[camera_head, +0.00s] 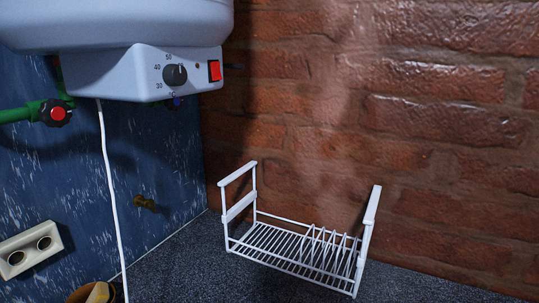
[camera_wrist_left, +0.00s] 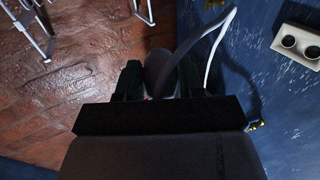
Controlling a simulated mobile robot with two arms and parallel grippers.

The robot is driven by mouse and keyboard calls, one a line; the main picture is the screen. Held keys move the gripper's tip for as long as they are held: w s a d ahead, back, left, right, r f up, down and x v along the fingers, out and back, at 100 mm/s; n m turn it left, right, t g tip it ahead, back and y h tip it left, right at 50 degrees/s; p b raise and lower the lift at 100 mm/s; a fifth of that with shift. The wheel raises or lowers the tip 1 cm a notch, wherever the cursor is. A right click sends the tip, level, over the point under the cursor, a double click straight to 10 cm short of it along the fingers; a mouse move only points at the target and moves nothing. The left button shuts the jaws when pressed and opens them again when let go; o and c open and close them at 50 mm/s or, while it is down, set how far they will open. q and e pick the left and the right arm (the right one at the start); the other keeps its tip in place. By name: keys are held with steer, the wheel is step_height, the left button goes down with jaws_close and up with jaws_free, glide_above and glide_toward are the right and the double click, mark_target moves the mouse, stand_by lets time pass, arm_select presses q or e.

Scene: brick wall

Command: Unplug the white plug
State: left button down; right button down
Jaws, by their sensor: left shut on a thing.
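In the left wrist view my left gripper (camera_wrist_left: 160,75) is shut on a rounded plug (camera_wrist_left: 157,66), which looks dark grey in shadow. A pale cable (camera_wrist_left: 208,38) curves up from near it. The plug is clear of the double white socket (camera_wrist_left: 300,45) on the blue wall, whose two round holes look empty. The socket also shows at the lower left of the head view (camera_head: 30,249). The white cable hangs from the water heater (camera_head: 145,72) in the head view (camera_head: 110,190); its lower end is out of frame. Neither gripper shows in the head view.
A white wire dish rack (camera_head: 295,250) stands on the dark speckled counter (camera_head: 200,260) by the brick wall. A brown pot (camera_head: 92,293) sits at the bottom left. Green pipes with a red-capped valve (camera_head: 57,113) are left of the heater. A small brass fitting (camera_head: 146,203) sticks out of the blue wall.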

arm_select(q)
steer(key=c, duration=0.6)
jaws_free()
